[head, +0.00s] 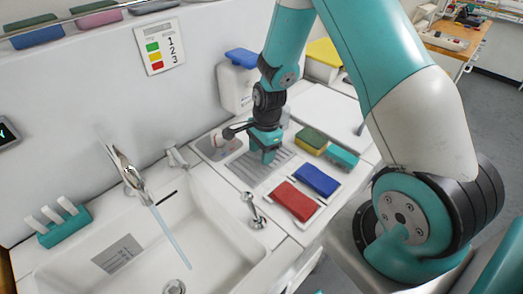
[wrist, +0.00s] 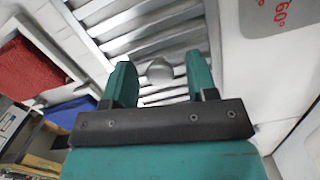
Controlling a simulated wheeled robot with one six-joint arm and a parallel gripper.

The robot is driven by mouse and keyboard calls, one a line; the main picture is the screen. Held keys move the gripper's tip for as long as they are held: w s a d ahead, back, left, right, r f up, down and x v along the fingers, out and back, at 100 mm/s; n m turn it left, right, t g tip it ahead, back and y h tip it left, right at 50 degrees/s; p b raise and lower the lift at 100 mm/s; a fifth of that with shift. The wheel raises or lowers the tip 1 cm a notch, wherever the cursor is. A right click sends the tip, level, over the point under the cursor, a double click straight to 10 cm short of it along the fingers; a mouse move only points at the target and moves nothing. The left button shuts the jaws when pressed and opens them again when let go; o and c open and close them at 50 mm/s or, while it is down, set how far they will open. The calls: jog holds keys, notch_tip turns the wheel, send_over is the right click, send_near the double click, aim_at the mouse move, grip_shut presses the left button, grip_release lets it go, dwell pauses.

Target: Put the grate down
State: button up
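The grate (head: 280,158) is a metal panel of parallel slats. It appears to lie flat in the counter beside the sink. In the wrist view the grate (wrist: 115,18) fills the top middle, with a round grey knob (wrist: 160,70) on it. My gripper (head: 266,156) is low over the grate, pointing down, and hides part of it. In the wrist view my gripper (wrist: 160,77) has its two teal fingers apart, one on each side of the knob, with a visible gap on both sides. The knob is hidden in the head view.
A white sink (head: 200,240) with a tap (head: 128,172) is to the left. A red block (head: 295,201), a blue block (head: 316,180), a teal block (head: 342,158) and a yellow-green sponge (head: 311,140) lie close to the right of the grate.

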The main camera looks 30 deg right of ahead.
notch_tip(320, 180, up, 12)
jog(key=d+b, duration=0.1)
jog(key=b, duration=0.1)
jog(key=s+a+r+n+y, duration=0.1)
jog(key=s+a+r+n, duration=0.5)
jog(key=s+a+n, duration=0.2)
jog(key=s+a+r+n+y, duration=0.1)
jog(key=s+a+r+n, duration=0.5)
jog(key=s+a+n, duration=0.3)
jog(key=s+n, duration=0.4)
jog(key=n, duration=0.4)
jog(key=shift+s+a+r+y, duration=0.2)
jog(key=shift+a+r+y, duration=0.05)
jog(key=shift+r+y, duration=0.15)
jog(key=shift+c, duration=0.5)
